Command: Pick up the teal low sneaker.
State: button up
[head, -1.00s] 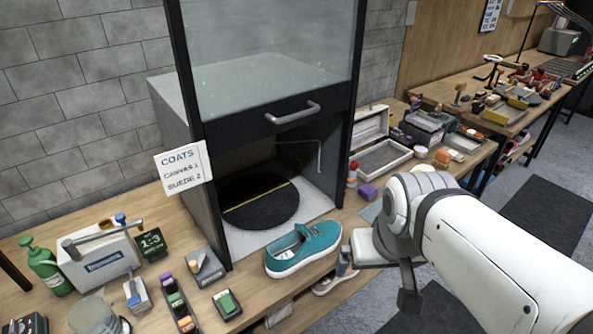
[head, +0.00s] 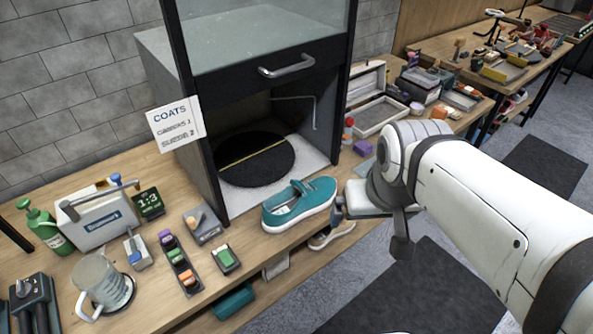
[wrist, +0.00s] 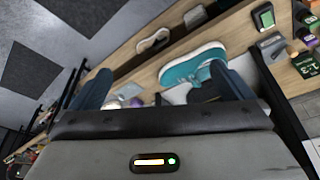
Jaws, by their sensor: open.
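The teal low sneaker (head: 299,205) with a white sole sits on the wooden bench, at the front edge before the open booth. It also shows in the wrist view (wrist: 190,68), beyond the fingers and toward the right one, which overlaps part of it. My gripper (wrist: 160,88) is open with nothing between its dark blue fingers. In the head view the white end of my arm is just right of the sneaker, apart from it; the fingers are hard to make out there.
The booth (head: 212,180) has a dark round turntable (head: 254,160) inside. Left on the bench are a mug (head: 98,280), a small block tray (head: 180,264) and a green-topped block (head: 225,258). Another shoe (head: 332,235) is on the shelf below. An open case (head: 380,115) stands to the right.

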aim_at(298, 201)
jog(key=u, duration=2.8)
jog(key=k, duration=1.1)
jog(key=z, duration=1.6)
jog(key=i, duration=1)
jog(key=z, duration=0.05)
